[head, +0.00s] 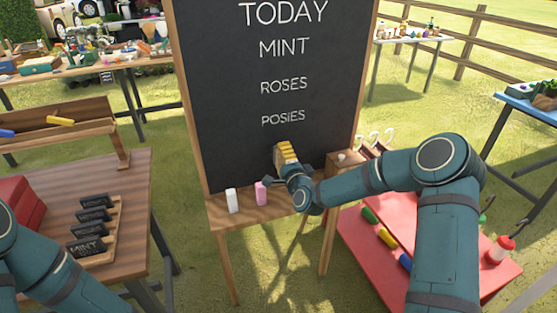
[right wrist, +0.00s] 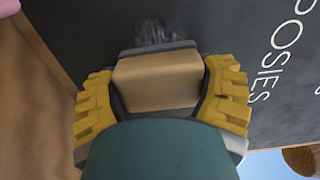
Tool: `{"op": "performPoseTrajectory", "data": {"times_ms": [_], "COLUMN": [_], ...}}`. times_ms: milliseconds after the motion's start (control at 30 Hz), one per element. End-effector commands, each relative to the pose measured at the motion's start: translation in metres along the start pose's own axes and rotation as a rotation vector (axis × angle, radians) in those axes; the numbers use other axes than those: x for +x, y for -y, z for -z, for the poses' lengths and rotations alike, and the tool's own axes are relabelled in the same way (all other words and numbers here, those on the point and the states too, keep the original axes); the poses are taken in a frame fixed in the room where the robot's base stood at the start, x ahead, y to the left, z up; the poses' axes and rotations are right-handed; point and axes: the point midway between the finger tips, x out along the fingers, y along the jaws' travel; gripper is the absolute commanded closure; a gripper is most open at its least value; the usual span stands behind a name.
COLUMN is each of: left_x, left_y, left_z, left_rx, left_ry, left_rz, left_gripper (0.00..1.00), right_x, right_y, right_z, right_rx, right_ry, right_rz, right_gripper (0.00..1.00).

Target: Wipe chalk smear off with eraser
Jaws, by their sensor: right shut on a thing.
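The chalkboard (head: 235,130) stands upright in a wooden frame, with white lettering reading TODAY, MINT, ROSES and POSIES. My right gripper (head: 287,153) is at the lower part of the board, below POSIES. Its yellow fingers are shut on the eraser (right wrist: 158,80), a tan block with a grey edge, held against or very close to the board. A faint grey-white chalk smear (right wrist: 158,30) shows just beyond the eraser in the right wrist view; in the head view it is hidden behind the gripper. My left gripper is out of view.
A white block (head: 232,200) and a pink block (head: 261,193) stand on the board's wooden ledge (head: 225,217). A wooden box (head: 343,163) is at the ledge's right end. A table with small black signs (head: 90,225) is at left. A red table (head: 365,245) is at right.

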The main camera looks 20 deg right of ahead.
Motion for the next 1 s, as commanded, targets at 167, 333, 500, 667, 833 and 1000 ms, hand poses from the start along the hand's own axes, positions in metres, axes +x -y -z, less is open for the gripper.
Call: {"op": "performPoseTrajectory", "data": {"times_ms": [167, 333, 500, 667, 833, 1000], "left_x": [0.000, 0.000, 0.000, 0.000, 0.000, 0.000], "left_y": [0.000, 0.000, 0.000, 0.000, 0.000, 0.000], "left_z": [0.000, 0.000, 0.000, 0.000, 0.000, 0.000], "left_rx": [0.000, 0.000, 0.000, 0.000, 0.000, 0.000], "left_ry": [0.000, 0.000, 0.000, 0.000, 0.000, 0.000], "left_rz": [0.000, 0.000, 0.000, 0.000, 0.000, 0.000], "left_gripper": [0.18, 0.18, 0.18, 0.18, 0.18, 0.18], "right_x": [0.002, 0.003, 0.004, 0.005, 0.005, 0.004], "right_y": [0.000, 0.001, 0.001, 0.001, 0.005, 0.011], "right_z": [-0.003, -0.015, -0.029, -0.042, -0.044, -0.042], "right_rx": [0.001, 0.001, 0.002, 0.002, 0.001, 0.000], "right_ry": [0.001, 0.004, 0.004, 0.006, 0.006, 0.004], "right_rz": [0.001, 0.001, 0.002, 0.002, 0.004, 0.006], "right_gripper": [0.55, 0.55, 0.55, 0.55, 0.55, 0.55]}}
